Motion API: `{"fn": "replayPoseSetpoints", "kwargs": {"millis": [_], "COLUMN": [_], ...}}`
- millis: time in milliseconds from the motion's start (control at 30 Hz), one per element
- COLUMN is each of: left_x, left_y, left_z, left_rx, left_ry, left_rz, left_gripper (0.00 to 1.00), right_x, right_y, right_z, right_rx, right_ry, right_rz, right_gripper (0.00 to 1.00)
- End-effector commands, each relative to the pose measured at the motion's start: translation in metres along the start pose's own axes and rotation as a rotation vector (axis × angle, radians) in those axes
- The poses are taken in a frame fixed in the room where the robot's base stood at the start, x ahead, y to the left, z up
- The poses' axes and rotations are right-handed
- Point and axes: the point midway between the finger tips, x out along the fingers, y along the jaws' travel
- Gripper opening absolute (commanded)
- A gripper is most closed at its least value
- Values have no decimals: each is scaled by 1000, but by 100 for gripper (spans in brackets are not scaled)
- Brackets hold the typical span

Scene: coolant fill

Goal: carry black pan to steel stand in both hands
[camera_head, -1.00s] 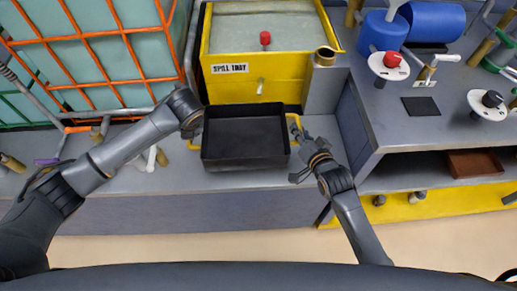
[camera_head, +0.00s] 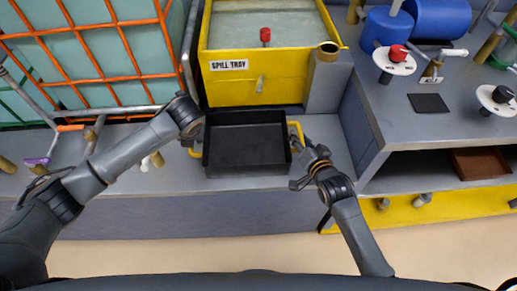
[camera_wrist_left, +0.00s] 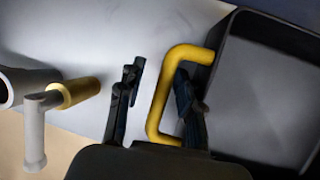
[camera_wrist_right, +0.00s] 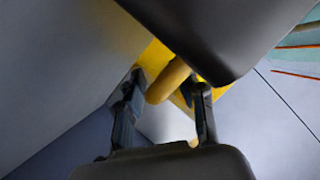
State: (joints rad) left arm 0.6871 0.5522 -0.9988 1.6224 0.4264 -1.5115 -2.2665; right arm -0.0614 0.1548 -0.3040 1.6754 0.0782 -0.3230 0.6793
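The black pan (camera_head: 247,145) sits level on the grey bench, empty, with a yellow handle loop at each side. In the left wrist view the left handle (camera_wrist_left: 158,112) passes between the spread fingers of my left gripper (camera_wrist_left: 158,72); one finger is inside the loop. In the head view my left fingers are hidden behind the wrist. My right gripper (camera_head: 299,163) is open beside the right handle (camera_head: 296,134). In the right wrist view that handle (camera_wrist_right: 168,80) lies between the fingertips, with no clear grip. I cannot clearly identify a steel stand.
A yellow spill tray (camera_head: 255,92) stands right behind the pan. A caged tank (camera_head: 95,60) is at the back left. A raised grey bench (camera_head: 440,125) with blue drums (camera_head: 438,18) and knobs stands at right. Small pipe fittings (camera_head: 150,160) lie left of the pan.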

Motion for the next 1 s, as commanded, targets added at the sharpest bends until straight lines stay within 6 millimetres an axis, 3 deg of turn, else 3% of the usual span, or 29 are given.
{"fn": "replayPoseSetpoints", "kwargs": {"millis": [267,700,1000], "left_x": [-6,-67,-80], "left_y": [-2,-1,0], "left_z": [1,1,0], "left_rx": [1,1,-1], "left_ry": [-3,-3,0], "left_rz": [-5,-4,0], "left_gripper": [38,38,38], "right_x": [0,0,-12], "right_y": [-1,-1,0], "right_z": [1,1,1], "right_rx": [1,1,1], "right_ry": [-1,-1,-1], "right_rz": [-1,-1,0], "right_gripper": [38,38,38]}}
